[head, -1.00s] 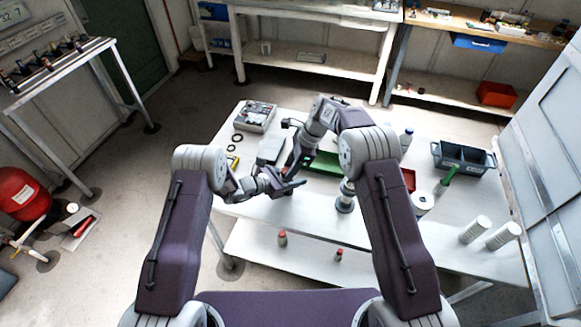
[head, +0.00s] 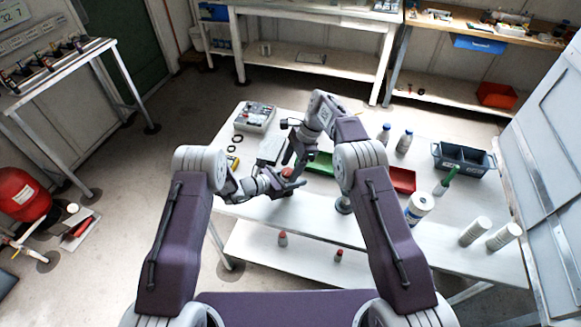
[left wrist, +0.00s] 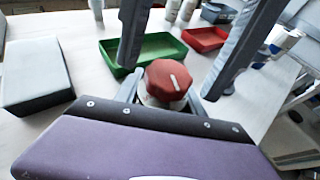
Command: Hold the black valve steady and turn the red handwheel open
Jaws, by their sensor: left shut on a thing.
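The red handwheel (left wrist: 168,80), with a white mark on its top, sits on a pale collar in the left wrist view. It also shows in the head view (head: 287,173). The black valve body below it is mostly hidden by my left gripper. My left gripper (left wrist: 165,98) is shut on the valve, its grey fingers on either side just below the wheel. My right gripper (left wrist: 171,79) is open. Its two long dark fingers come down from above on either side of the handwheel, with visible gaps to the wheel.
A green tray (left wrist: 155,48) and a red tray (left wrist: 205,39) lie behind the valve. A grey box (left wrist: 36,75) stands left.

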